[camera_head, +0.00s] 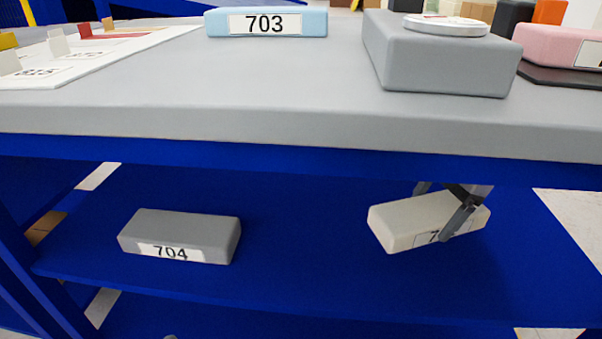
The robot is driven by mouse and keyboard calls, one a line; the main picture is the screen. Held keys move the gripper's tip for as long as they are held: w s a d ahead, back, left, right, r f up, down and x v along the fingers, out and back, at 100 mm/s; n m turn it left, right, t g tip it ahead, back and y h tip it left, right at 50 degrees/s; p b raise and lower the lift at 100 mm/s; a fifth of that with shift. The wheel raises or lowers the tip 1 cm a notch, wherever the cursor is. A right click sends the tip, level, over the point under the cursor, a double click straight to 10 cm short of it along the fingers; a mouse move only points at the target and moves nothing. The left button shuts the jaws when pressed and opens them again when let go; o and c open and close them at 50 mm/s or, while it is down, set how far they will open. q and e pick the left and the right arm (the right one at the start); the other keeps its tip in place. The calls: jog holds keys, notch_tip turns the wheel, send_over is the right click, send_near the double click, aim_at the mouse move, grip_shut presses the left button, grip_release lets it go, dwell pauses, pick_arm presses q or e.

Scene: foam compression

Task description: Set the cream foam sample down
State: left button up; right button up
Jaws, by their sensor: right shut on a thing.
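The cream foam sample (405,222) is a pale block at the right of the blue lower shelf (300,265). Its front label is partly hidden by a finger, with only a 7 readable. My right gripper (441,212) reaches down from behind the table edge and is shut on the cream block near its right half. The block is tilted in the picture, its right end higher. I cannot tell whether its underside touches the shelf.
A grey block labelled 704 (180,235) lies on the shelf at left. The shelf between the blocks is clear. The grey tabletop (250,90) overhangs above, carrying a blue block labelled 703 (265,22), a grey box (440,60) and a pink block (560,45).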

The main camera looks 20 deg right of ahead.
jog(key=shift+w, duration=0.4)
jog(key=b, duration=0.2)
send_over(331, 258)
jog(key=d, duration=0.2)
jog(key=shift+s+a, duration=0.15)
jog(key=shift+a, duration=0.1)
jog(key=shift+f, duration=0.4)
notch_tip(331, 258, down, 2)
jog(key=shift+f+b, duration=0.25)
jog(key=shift+b, duration=0.4)
jog(key=shift+f, duration=0.1)
pick_arm(q)
jog(key=shift+w+d+r+n+t+h, duration=0.15)
jog(key=shift+w+r+t+h, duration=0.2)
jog(key=shift+r, duration=0.2)
jog(key=shift+w+r+n+t+h, duration=0.15)
jog(key=shift+w+r+t+h, duration=0.1)
jog(key=shift+w+r, duration=0.25)
jog(key=shift+s, duration=0.1)
pick_arm(e)
jog(key=shift+f, duration=0.1)
jog(key=o, duration=0.9)
pick_arm(q)
jog(key=shift+f, duration=0.15)
